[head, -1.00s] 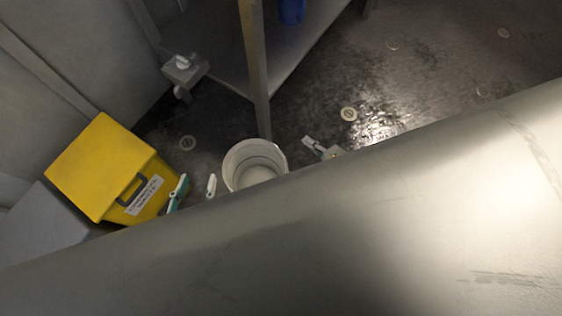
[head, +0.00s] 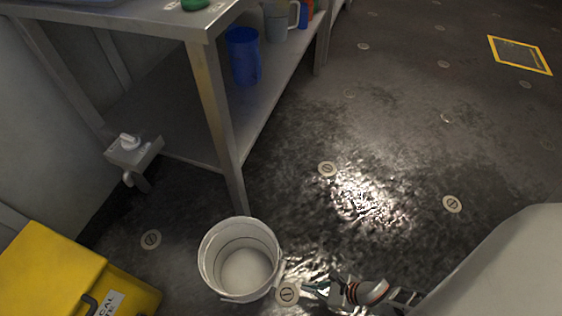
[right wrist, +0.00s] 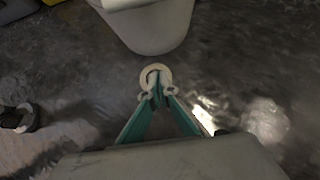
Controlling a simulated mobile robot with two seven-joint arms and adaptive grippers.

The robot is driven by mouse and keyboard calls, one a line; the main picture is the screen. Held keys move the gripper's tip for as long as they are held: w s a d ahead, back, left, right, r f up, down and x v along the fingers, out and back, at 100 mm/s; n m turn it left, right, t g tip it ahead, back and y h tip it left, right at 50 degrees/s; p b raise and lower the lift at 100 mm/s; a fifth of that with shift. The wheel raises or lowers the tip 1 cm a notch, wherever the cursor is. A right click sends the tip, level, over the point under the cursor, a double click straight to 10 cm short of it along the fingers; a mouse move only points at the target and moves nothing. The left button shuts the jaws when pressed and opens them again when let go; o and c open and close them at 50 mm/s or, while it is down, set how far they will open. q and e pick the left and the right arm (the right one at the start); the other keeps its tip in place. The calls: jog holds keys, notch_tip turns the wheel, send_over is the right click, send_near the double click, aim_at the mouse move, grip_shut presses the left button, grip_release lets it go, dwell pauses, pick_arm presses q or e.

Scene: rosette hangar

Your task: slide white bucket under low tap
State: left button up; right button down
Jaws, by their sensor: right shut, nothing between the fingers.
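The white bucket (head: 208,268) stands upright on the wet floor by the front leg of a metal table. The low tap (head: 133,150) is a grey wall fitting with a white knob and a short downward spout, left of and beyond the bucket. My right gripper (head: 312,287) is low over the floor, right of the bucket and apart from it. In the right wrist view its teal fingers (right wrist: 157,98) are shut and empty, tips over a pale floor disc. The bucket (right wrist: 150,28) shows beyond them, cut by the top edge. My left gripper is out of view.
The metal table (head: 212,110) has a lower shelf holding a blue container (head: 243,55). A yellow box (head: 45,270) stands at the lower left. Between the box and bucket the floor is bare. Open floor lies to the right, past a shiny wet patch.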

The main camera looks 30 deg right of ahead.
jog(key=b+x, duration=0.1)
jog(key=x, duration=0.1)
jog(key=b+x, duration=0.1)
jog(key=x, duration=0.2)
jog(key=b+x, duration=0.1)
jog(key=x, duration=0.1)
jog(key=shift+s+a+f, duration=0.15)
jog(key=shift+s+f, duration=0.05)
jog(key=shift+f, duration=0.4)
jog(key=w+a, duration=0.2)
jog(key=w, duration=0.1)
jog(key=shift+w+r, duration=0.2)
jog(key=shift+w, duration=0.05)
jog(key=shift+w+a, duration=0.35)
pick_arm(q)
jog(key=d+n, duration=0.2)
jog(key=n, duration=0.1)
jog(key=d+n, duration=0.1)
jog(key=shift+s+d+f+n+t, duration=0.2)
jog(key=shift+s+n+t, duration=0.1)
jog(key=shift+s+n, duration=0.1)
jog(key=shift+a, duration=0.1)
